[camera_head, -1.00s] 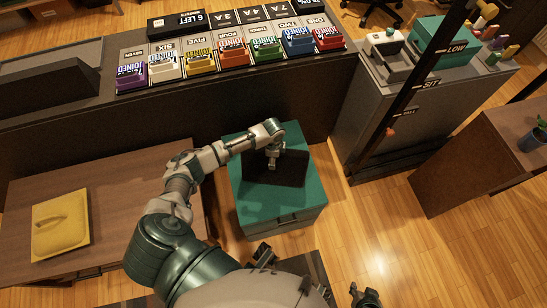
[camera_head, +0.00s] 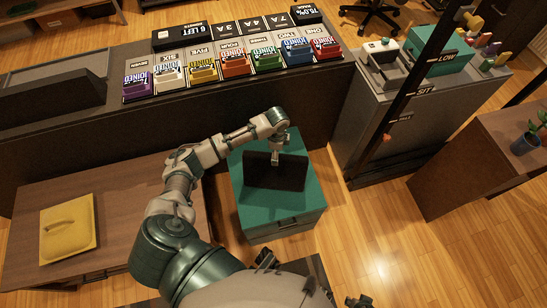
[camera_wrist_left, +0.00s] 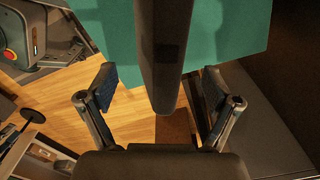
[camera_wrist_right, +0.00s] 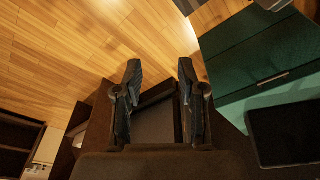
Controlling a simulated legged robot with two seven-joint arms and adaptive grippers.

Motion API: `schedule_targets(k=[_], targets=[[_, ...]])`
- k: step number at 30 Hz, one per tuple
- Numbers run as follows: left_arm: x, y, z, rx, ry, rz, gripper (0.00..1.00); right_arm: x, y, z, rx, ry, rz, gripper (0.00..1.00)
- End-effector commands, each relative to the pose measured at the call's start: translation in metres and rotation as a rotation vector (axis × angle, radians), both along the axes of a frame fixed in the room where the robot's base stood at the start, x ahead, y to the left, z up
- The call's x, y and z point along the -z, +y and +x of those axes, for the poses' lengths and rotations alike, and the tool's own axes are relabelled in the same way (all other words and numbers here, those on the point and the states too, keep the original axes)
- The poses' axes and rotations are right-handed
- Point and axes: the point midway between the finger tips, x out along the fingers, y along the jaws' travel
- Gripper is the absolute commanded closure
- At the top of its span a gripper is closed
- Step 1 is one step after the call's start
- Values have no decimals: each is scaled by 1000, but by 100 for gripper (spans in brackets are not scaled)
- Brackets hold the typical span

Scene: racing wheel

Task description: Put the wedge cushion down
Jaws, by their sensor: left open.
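A dark slab, which looks like the wedge cushion (camera_head: 275,174), rests on the teal cabinet top (camera_head: 262,212), its near face tilted up. My left gripper (camera_head: 277,157) is over its upper edge. In the left wrist view the cushion (camera_wrist_left: 164,50) stands between the spread fingers of the left gripper (camera_wrist_left: 160,92), with a gap visible on both sides. The underside of the cushion is hidden. My right gripper (camera_wrist_right: 160,75) is open and empty, low above the floor beside the teal cabinet (camera_wrist_right: 262,60).
A long dark counter (camera_head: 110,122) with a row of coloured trays (camera_head: 235,65) stands behind the cabinet. A wooden table (camera_head: 118,190) with a yellow handled pad (camera_head: 68,228) is at left. A grey cabinet (camera_head: 400,115) stands at right, with open floor (camera_head: 380,235) before it.

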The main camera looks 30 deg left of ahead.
Motion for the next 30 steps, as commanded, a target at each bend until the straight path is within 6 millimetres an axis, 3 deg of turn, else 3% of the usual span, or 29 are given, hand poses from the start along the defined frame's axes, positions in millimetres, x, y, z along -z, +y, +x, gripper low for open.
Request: schedule_targets(k=[4,8,11,15,18,21,24,27,30], targets=[[-12,0,-1,0,0,-4,11,10,2,1,-1,2,-2,60],[10,-23,-19,-10,-3,-28,11,13,3,2,-1,0,-5,60],[45,-60,-50,-52,-21,-70,11,13,4,2,-1,0,-5,60],[89,-117,-116,-216,-64,-155,11,13,4,3,-1,2,-5,60],[106,-138,-167,-400,-94,-197,11,13,4,4,-1,0,-4,60],[114,-138,-214,-594,-120,-199,11,13,4,4,0,0,-4,60],[117,-125,-252,-758,-142,-170,11,12,4,4,0,-1,-4,60],[116,-111,-278,-864,-159,-137,11,12,4,4,1,-1,-4,60],[116,-102,-291,-915,-168,-115,11,12,3,4,1,0,-5,60]])
